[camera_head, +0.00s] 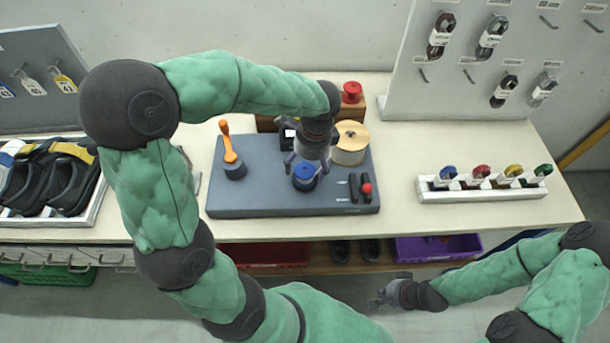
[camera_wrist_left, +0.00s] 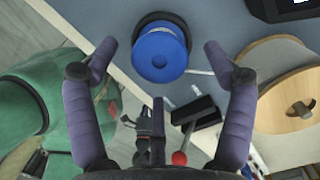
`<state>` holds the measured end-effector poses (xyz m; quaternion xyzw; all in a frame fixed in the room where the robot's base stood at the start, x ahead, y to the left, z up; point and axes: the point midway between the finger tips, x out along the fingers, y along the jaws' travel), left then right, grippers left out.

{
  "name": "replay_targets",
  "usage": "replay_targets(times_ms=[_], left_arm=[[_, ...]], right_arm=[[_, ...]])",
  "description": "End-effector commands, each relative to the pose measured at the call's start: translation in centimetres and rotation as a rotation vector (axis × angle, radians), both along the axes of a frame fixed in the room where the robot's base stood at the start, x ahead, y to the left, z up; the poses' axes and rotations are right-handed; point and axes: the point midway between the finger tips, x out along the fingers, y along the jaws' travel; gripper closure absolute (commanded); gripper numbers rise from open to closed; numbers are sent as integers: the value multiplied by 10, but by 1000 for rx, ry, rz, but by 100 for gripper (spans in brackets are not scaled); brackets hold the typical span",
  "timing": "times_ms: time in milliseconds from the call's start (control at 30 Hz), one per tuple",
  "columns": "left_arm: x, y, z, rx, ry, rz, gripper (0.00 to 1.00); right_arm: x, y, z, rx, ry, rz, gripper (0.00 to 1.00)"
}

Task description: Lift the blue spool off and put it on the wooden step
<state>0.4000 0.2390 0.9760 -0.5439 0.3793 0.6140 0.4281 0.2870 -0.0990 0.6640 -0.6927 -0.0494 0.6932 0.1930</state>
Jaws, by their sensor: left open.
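The blue spool (camera_head: 305,175) sits upright on the grey board near its front edge, and it also shows in the left wrist view (camera_wrist_left: 160,54). My left gripper (camera_head: 307,167) is open above it. In the left wrist view its two fingers (camera_wrist_left: 159,48) stand apart on either side of the spool, with gaps visible on both sides. The brown wooden step (camera_head: 265,123) is behind the board, partly hidden by my left arm. My right gripper (camera_head: 382,297) is low in front of the table, and its jaw opening is unclear.
The grey board (camera_head: 270,200) also carries an orange-handled lever (camera_head: 230,150), a large pale wooden spool (camera_head: 350,143) and a red-knobbed lever (camera_head: 366,189).

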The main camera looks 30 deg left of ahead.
Motion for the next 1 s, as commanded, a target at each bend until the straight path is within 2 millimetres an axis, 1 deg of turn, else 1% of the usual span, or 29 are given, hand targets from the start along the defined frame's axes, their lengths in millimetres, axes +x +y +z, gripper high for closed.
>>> replay_targets(times_ms=[33, 100, 200, 433, 467, 500, 567, 600, 667, 700, 1000], left_arm=[[-1, 2, -12, 1, 3, 1, 17], [-1, 4, -22, 0, 3, 0, 17], [-2, 5, -32, 0, 2, 0, 17], [-2, 5, -32, 0, 0, 0, 17], [-2, 5, -32, 0, 0, 0, 19], [-2, 5, -32, 0, 0, 0, 31], [-2, 5, -32, 0, 0, 0, 48], [-1, 5, -32, 0, 0, 0, 59], [-2, 5, -32, 0, 0, 0, 76], [-2, 5, -32, 0, 0, 0, 81], [-2, 5, -32, 0, 1, 0, 81]], right_arm=[[0, 0, -8, 0, 0, 0, 100], [0, 0, -13, 0, 0, 0, 100], [0, 0, -16, 0, 0, 0, 100], [0, 0, -15, 0, 0, 0, 100], [0, 0, -15, 0, 0, 0, 100], [0, 0, -15, 0, 0, 0, 100], [0, 0, -15, 0, 0, 0, 100], [0, 0, -15, 0, 0, 0, 100], [0, 0, -15, 0, 0, 0, 100], [0, 0, -15, 0, 0, 0, 100], [0, 0, -15, 0, 0, 0, 100]])
